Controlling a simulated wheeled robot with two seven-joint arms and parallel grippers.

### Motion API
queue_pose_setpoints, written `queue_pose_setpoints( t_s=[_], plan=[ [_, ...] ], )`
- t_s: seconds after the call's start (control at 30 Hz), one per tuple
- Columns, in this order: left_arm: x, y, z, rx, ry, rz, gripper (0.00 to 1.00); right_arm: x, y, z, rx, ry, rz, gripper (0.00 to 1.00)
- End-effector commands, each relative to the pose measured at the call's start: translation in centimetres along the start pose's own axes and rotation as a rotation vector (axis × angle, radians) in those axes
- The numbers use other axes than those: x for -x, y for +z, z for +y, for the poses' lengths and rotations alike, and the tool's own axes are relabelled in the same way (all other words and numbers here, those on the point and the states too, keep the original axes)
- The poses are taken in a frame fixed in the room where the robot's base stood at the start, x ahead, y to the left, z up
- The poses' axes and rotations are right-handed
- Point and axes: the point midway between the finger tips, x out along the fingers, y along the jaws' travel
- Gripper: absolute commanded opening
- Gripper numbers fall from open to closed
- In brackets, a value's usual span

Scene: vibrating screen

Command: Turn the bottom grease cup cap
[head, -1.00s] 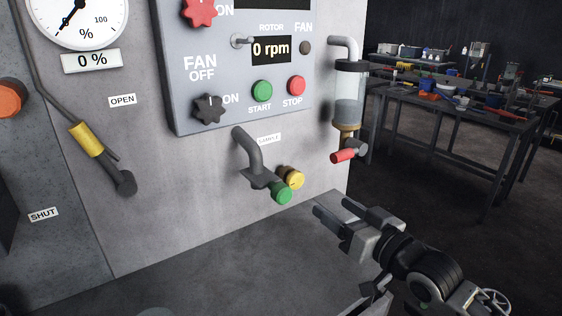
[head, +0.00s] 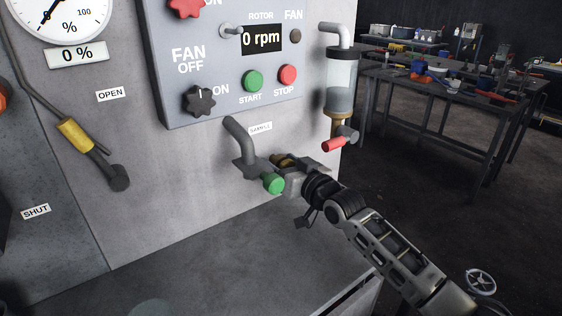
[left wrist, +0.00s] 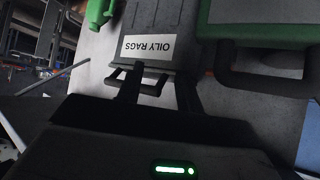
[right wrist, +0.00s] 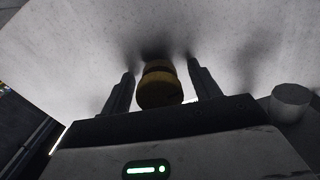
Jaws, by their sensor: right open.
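A yellow cap (head: 285,160) and a green cap (head: 273,184) stick out from the grey panel below a bent grey pipe (head: 241,141). I cannot tell which is the bottom grease cup cap. My right gripper (head: 290,163) is at the yellow cap and partly hides it in the head view. In the right wrist view, the yellow cap (right wrist: 160,86) sits between the open fingers (right wrist: 160,88), with a visible gap on each side. My left gripper (left wrist: 158,92) is out of the head view. In its wrist view its fingers are apart and empty.
A sight glass with a red-handled valve (head: 337,143) is right of the caps. The control box (head: 220,100) is above. A grey cylinder (right wrist: 291,103) is right of the right gripper. An "OILY RAGS" container (left wrist: 150,48) with a handle faces my left gripper.

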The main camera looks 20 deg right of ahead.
Motion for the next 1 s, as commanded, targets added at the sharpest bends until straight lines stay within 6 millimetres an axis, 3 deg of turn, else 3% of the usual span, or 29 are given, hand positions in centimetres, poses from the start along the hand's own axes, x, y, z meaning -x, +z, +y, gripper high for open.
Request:
queue_pose_setpoints(
  t_s=[0.37,0.5,0.53,0.8,1.0],
  plan=[
    [-0.01,0.08,-0.14,0.001,-0.003,-0.001,0.36,-0.5,0.0,-0.03,0.0,-0.001,0.001,0.59],
    [0.03,0.18,-0.11,0.001,-0.003,-0.003,0.36,-0.49,0.0,-0.02,0.0,0.0,0.001,0.2],
    [0.04,0.2,-0.1,0.001,-0.003,-0.004,0.36,-0.48,0.0,-0.02,0.0,0.0,0.0,0.17],
    [0.19,0.19,-0.03,0.002,-0.002,-0.007,0.36,-0.49,0.0,-0.02,-0.134,0.0,0.0,0.17],
    [0.16,0.26,0.02,0.002,-0.001,-0.007,0.36,-0.48,0.03,0.0,-0.131,0.0,-0.001,0.17]
  ],
)
